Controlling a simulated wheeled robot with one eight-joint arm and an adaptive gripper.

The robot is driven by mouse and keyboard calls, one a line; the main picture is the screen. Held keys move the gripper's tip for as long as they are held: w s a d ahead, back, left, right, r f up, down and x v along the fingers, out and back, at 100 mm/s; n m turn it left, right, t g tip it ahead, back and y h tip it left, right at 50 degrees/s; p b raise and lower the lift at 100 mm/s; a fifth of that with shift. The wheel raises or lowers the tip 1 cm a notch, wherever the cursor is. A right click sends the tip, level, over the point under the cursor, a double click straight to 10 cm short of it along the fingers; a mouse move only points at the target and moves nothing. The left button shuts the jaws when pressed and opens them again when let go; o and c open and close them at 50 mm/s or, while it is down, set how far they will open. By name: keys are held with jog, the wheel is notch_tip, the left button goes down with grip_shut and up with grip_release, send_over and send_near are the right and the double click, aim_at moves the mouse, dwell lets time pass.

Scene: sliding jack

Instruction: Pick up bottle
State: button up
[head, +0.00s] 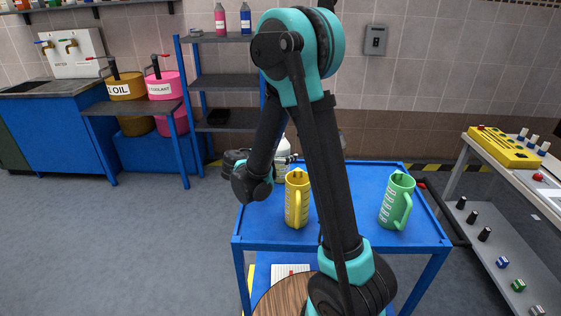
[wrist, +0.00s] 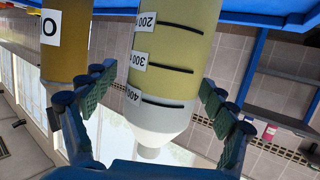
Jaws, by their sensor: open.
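The bottle (wrist: 168,70) fills the middle of the wrist view, upside down in that picture. It is translucent with pale yellow contents, white volume labels, black marks and a whitish neck. My gripper (wrist: 158,88) is open, with one green-padded finger on each side of the bottle. Gaps show between the pads and the bottle's sides. In the head view the bottle's white top (head: 283,147) shows behind my arm, upright on the blue cart (head: 350,180). My arm and the yellow jug hide much of its body.
A yellow jug (head: 297,200) stands close beside the bottle. A green jug (head: 397,201) stands at the cart's right. Blue shelving (head: 222,82) is behind left, and a workbench (head: 515,165) is at right. The floor left of the cart is clear.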

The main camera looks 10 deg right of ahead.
jog(key=x, duration=0.3)
jog(key=shift+w+d, duration=0.1)
jog(key=shift+w, duration=0.15)
jog(key=c, duration=1.9)
